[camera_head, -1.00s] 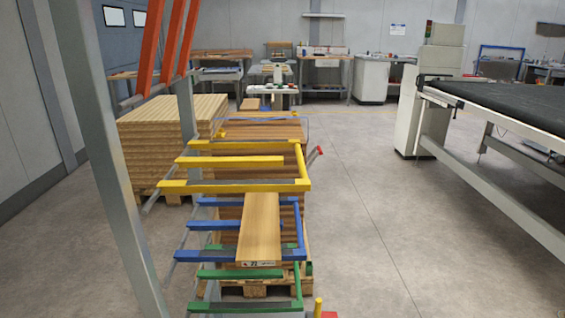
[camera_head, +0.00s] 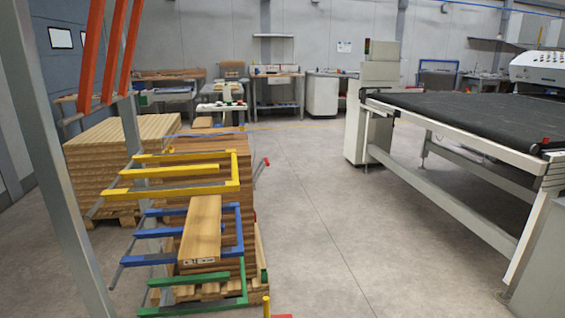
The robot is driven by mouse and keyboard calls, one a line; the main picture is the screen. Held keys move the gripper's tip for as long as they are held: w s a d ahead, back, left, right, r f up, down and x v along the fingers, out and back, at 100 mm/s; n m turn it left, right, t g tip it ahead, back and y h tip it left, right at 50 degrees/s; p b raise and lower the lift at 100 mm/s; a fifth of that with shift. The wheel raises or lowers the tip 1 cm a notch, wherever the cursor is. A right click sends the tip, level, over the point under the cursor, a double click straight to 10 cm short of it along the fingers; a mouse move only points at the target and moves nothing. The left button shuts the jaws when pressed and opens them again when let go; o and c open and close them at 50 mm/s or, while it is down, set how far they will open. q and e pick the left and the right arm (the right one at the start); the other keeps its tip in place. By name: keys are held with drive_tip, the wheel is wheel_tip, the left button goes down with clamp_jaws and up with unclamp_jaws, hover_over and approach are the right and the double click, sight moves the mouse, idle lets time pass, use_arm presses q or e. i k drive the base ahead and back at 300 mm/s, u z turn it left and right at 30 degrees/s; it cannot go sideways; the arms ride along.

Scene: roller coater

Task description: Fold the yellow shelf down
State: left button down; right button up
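The yellow shelf (camera_head: 180,171) is a frame of yellow bars on the grey rack at the left. It lies about level, folded down, and carries nothing. Below it the blue shelf (camera_head: 150,259) is also level and bears a wooden board (camera_head: 202,228). The green shelf (camera_head: 190,310) is lowest and level. Orange-red bars (camera_head: 107,55) stand folded up at the top of the rack. Neither of my grippers shows in the head view.
The grey rack post (camera_head: 62,170) stands close at the left. Stacked boards (camera_head: 115,155) lie behind the rack. A roller conveyor with a dark belt (camera_head: 450,110) stands at the right. The grey floor (camera_head: 320,220) between is clear.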

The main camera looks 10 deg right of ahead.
sight(111, 194)
drive_tip(key=z, duration=0.1)
drive_tip(key=i, duration=0.85)
drive_tip(key=u, duration=0.55)
